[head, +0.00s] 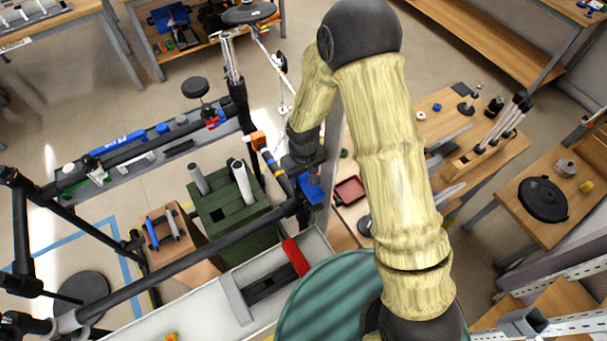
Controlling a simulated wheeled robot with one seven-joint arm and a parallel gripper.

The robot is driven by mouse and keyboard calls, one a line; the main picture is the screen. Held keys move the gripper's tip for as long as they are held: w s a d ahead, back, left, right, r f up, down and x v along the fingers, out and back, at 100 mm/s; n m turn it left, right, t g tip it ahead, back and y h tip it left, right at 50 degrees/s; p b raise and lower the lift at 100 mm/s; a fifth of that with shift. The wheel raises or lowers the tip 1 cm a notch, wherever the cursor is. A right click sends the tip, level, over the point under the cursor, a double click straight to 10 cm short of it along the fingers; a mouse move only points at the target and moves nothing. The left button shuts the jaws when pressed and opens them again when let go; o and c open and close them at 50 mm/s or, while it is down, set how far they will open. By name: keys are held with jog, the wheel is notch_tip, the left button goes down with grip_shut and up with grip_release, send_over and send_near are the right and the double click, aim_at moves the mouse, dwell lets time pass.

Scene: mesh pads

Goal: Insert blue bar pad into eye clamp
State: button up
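My arm reaches down across the middle of the head view, and my gripper (303,168) is beside the black bar frame. Its fingers are too small and dark to tell whether they are open or shut. A blue piece (313,188) shows just below my gripper; I cannot tell whether it is held or is part of something behind. A long blue bar pad (118,143) lies along a black bar at the left. An orange clamp-like part (258,140) is on the frame just left of my gripper. I cannot make out the eye clamp for certain.
A green block (232,212) with upright tubes stands below left of my gripper. A black bar (240,231) crosses in front of it. A pale tray (190,306) with a red piece (296,257) lies in front. A wooden table (470,150) with tools stands right.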

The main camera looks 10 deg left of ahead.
jog(key=shift+o, duration=1)
jog(key=shift+r, duration=0.1)
notch_tip(320, 180, up, 17)
jog(key=b, duration=0.3)
dwell(0.7)
